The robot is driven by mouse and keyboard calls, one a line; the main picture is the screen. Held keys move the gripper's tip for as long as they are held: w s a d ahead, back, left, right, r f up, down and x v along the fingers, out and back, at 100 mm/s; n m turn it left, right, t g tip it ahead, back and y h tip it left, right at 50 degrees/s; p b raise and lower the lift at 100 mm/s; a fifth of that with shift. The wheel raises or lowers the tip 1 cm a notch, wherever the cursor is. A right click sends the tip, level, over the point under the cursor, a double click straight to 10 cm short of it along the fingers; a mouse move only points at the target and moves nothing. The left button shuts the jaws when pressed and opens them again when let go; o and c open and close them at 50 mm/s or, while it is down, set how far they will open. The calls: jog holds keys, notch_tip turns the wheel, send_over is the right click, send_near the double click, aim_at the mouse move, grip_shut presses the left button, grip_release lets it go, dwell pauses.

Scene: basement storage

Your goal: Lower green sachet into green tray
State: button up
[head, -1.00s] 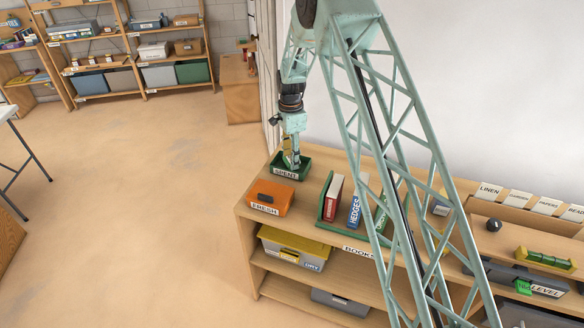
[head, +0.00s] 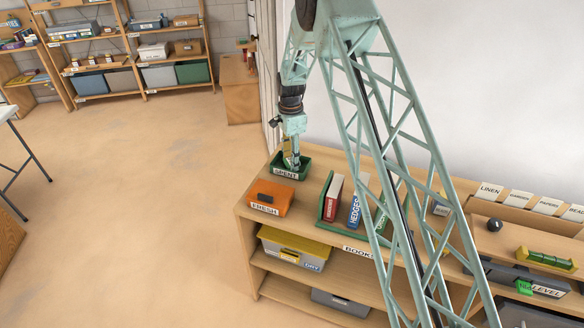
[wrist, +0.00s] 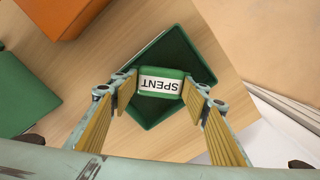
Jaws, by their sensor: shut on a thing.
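The green tray (head: 305,164) stands at the far left end of the wooden shelf top, with a white SPENT label on its front. In the wrist view the tray (wrist: 178,38) lies under my gripper (wrist: 160,88), set at an angle. In the head view my gripper (head: 291,164) points down into the tray's opening. The sachet is not clearly visible there, and I cannot tell whether it touches the tray floor.
An orange FRESH box (head: 270,196) stands just in front of the tray. A green book rack (head: 326,205) with several books is to the right. The wall is close behind the shelf. Bare wooden top (wrist: 88,68) lies around the tray.

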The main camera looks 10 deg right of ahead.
jog(key=shift+f, duration=0.45)
dwell(0.6)
jog(key=o, duration=0.9)
jog(key=shift+r, duration=0.15)
notch_tip(320, 180, up, 12)
jog(key=shift+f, duration=0.1)
dwell(0.8)
